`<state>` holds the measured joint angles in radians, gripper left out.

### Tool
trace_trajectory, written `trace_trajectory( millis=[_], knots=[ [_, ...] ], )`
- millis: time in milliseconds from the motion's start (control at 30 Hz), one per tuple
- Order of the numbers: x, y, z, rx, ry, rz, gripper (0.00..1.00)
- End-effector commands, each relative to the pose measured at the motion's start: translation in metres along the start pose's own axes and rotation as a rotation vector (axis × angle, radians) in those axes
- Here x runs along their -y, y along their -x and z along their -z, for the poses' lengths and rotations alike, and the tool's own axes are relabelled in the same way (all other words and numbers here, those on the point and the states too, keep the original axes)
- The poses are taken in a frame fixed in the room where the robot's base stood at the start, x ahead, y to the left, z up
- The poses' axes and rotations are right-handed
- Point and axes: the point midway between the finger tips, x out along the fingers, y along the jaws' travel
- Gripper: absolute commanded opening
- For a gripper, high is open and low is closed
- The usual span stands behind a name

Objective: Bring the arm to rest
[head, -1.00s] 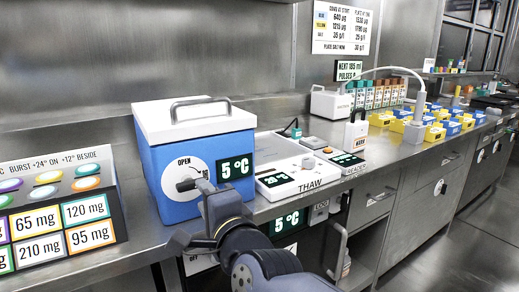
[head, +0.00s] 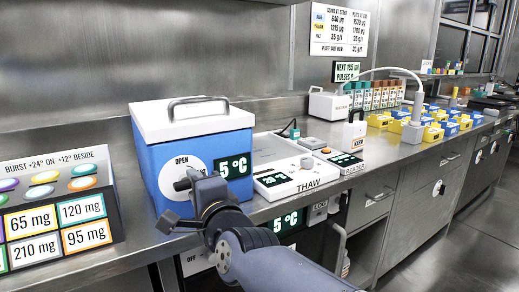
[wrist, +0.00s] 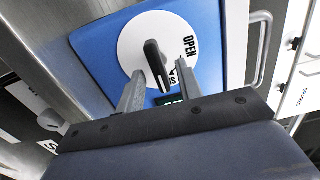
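My gripper (head: 178,198) is in front of the blue box with the white lid (head: 200,135), at the bench's front edge. In the wrist view its two fingers (wrist: 162,72) stand apart with nothing held between them. The black knob (wrist: 156,65) on the box's white round dial (wrist: 135,30) shows between and beyond the fingers. Whether a finger touches the knob I cannot tell. The dial reads OPEN at one side. In the head view my gripper partly covers the dial (head: 170,180). My arm reaches in from the lower right.
A dose panel (head: 58,215) stands to the left on the steel bench. A thaw tray (head: 275,150) and the thaw readout (head: 272,180) are right of the box. Open floor lies at the lower right.

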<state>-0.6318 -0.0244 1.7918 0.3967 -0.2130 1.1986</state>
Motion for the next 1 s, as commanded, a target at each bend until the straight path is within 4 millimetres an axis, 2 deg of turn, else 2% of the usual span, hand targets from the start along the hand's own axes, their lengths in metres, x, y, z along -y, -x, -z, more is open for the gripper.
trace_trajectory(
  millis=[733,800,1000],
  knots=[
    [0.003,0.106,0.000,0.001,0.000,0.001,0.35],
    [-0.004,0.092,0.000,-0.001,0.001,-0.002,0.35],
    [-0.004,0.062,0.000,-0.001,0.002,-0.002,0.35]
  ],
)
